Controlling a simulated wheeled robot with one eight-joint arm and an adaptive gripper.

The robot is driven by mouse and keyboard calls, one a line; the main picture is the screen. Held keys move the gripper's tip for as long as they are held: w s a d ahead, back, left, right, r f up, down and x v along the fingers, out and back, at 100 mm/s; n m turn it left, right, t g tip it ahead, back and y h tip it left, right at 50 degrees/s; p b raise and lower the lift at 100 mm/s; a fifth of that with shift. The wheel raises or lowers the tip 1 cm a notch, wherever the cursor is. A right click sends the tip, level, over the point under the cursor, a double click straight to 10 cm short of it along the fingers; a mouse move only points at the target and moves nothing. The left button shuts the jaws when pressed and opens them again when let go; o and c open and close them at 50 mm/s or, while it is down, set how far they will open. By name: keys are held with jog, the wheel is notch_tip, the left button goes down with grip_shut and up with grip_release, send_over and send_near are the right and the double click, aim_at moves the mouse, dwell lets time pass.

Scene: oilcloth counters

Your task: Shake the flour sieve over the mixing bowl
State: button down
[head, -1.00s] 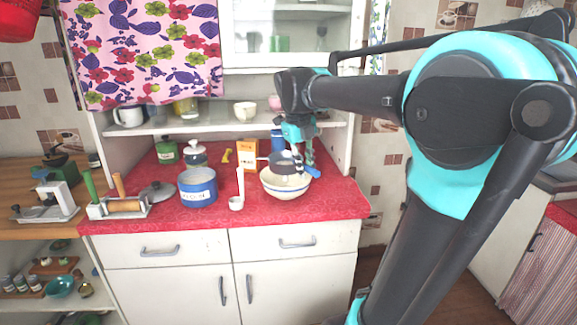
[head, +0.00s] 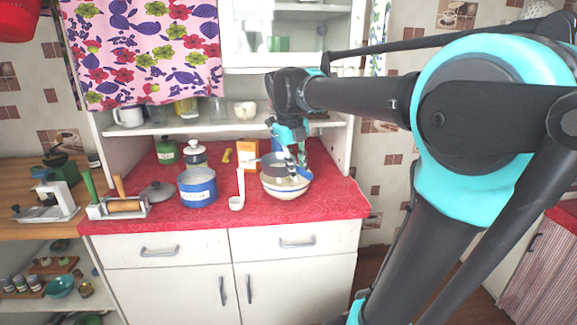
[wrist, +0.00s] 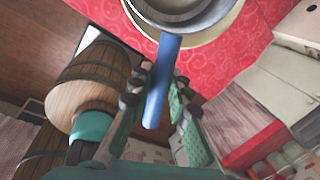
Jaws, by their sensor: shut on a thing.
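The flour sieve (head: 273,163) is a grey round pan with a blue handle. It is held over the cream mixing bowl (head: 287,192), which has a blue band and stands on the red counter. In the wrist view the sieve's handle (wrist: 163,75) lies between the fingers of my gripper (wrist: 158,103), which is shut on it. The sieve's grey rim (wrist: 180,16) shows at the top there, with the bowl's pale edge around it. In the head view my gripper (head: 296,163) is above the right part of the bowl. The inside of the sieve is not clear.
An orange box (head: 247,153) stands behind. A shelf (head: 220,124) runs above the counter. The red counter's front strip (head: 215,218) is clear.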

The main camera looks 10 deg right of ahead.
jog(key=shift+w+d, duration=0.4)
jog(key=shift+d, duration=0.45)
jog(key=shift+w+d, duration=0.4)
jog(key=shift+d, duration=0.45)
jog(key=shift+w+d, duration=0.4)
jog(key=shift+d, duration=0.45)
jog(key=shift+s+a, duration=0.4)
jog(key=shift+a, duration=0.45)
jog(key=shift+s+a, duration=0.4)
jog(key=shift+a, duration=0.45)
jog(key=shift+s+a, duration=0.4)
jog(key=shift+a, duration=0.45)
jog(key=d, duration=0.1)
jog(key=w+d, duration=0.1)
jog(key=d, duration=0.1)
jog(key=w+d, duration=0.1)
jog(key=d, duration=0.1)
jog(key=shift+w, duration=0.2)
jog(key=shift+s+a, duration=0.4)
jog(key=shift+a, duration=0.45)
jog(key=shift+s+a, duration=0.4)
jog(key=shift+a, duration=0.4)
jog(key=shift+s+a, duration=0.4)
jog(key=shift+a, duration=0.45)
